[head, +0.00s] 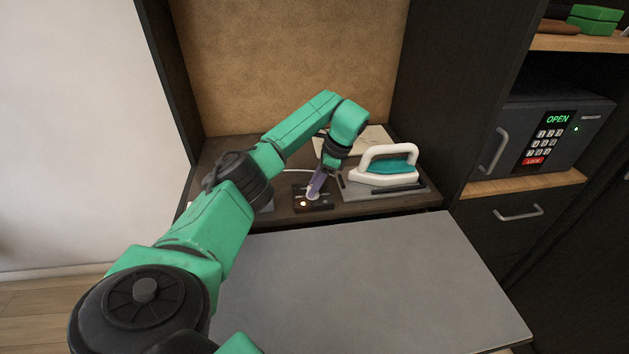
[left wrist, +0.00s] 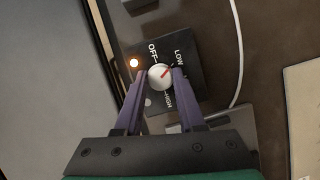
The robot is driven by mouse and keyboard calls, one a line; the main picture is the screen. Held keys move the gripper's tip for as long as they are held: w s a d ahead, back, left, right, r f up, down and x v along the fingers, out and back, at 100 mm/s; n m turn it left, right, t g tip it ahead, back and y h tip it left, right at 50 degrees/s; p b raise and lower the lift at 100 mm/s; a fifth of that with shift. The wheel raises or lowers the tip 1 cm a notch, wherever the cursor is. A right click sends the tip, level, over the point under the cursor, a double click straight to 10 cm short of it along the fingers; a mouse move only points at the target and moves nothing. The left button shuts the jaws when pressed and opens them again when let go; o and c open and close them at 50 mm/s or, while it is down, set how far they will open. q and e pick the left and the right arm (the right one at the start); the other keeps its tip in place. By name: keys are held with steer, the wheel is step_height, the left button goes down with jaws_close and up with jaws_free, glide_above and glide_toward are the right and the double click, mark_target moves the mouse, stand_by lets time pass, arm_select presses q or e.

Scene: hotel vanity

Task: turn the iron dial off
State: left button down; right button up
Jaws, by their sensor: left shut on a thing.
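The iron dial is a round white knob (left wrist: 159,77) with a red pointer mark on a dark control box (left wrist: 188,50), seen in the left wrist view. The labels OFF, LOW and HIGH surround it. The red mark points toward the LOW side. An orange-white light (left wrist: 134,63) glows on the box. My left gripper (left wrist: 157,79) is shut on the dial, one purple finger on each side. In the head view my left gripper (head: 316,186) reaches down to the box (head: 322,205), and the knob is mostly hidden. My right gripper is not in view.
A white and teal iron (head: 385,166) stands on a grey rest (head: 372,192) right of the box. A white cord (left wrist: 238,50) runs beside the box. A grey board (head: 370,280) lies in front. A safe (head: 552,130) reading OPEN stands at right.

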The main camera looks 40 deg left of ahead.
arm_select(q)
steer(key=shift+w+n+g+h, duration=0.1)
steer(key=shift+n+g+h, duration=0.25)
steer(key=shift+n, duration=0.65)
steer(key=shift+a+n+h+b, duration=0.1)
steer(key=shift+n+h+b, duration=0.15)
steer(key=shift+n+b, duration=0.5)
steer(key=shift+f+n, duration=0.15)
steer(key=shift+n, duration=0.4)
steer(key=shift+n+g+h+b, duration=0.35)
steer(key=shift+n+h+b, duration=0.15)
steer(key=shift+n+b, duration=0.6)
steer(key=shift+r, duration=0.2)
steer(key=c, duration=0.5)
jaws_free()
